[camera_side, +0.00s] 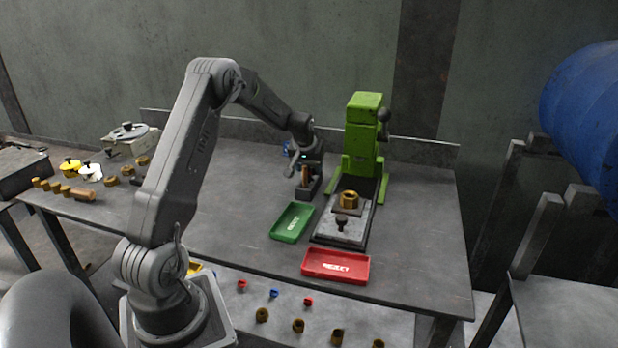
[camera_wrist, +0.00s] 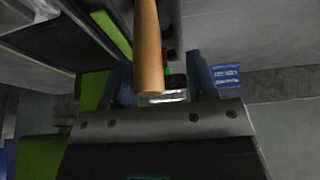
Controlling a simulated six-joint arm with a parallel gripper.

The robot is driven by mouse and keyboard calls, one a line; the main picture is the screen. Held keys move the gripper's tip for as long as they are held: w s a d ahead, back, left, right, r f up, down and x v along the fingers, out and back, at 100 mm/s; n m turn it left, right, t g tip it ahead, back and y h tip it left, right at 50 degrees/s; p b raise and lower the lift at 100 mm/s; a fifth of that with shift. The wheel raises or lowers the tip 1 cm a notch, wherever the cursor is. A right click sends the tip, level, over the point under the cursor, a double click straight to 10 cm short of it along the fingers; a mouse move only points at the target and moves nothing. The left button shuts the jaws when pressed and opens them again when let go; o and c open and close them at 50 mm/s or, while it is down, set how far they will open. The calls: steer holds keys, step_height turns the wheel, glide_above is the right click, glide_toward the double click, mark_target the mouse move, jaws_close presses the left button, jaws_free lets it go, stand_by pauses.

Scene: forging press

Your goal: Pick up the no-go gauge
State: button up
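My gripper (camera_side: 308,165) points down at the back of the table, left of the green press (camera_side: 361,130). A wooden handle (camera_side: 305,176) stands under it in a dark block-like piece (camera_side: 310,190). In the wrist view the handle (camera_wrist: 148,45) runs between the two blue-grey fingers of my gripper (camera_wrist: 160,80), with gaps beside it; the fingers are open. A small green and red piece (camera_wrist: 168,70) shows beyond it. I see no readable mark on the handle, so I cannot tell whether it is the no-go gauge.
A green tray (camera_side: 291,222) and a red tray (camera_side: 336,266) lie in front. A brass nut (camera_side: 348,199) sits on the press bed. A blue thing (camera_side: 287,148) stands close behind my gripper. Several brass parts lie at the table's left. The table's middle is clear.

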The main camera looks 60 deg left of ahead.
steer(key=c, duration=0.6)
steer(key=shift+r, duration=0.1)
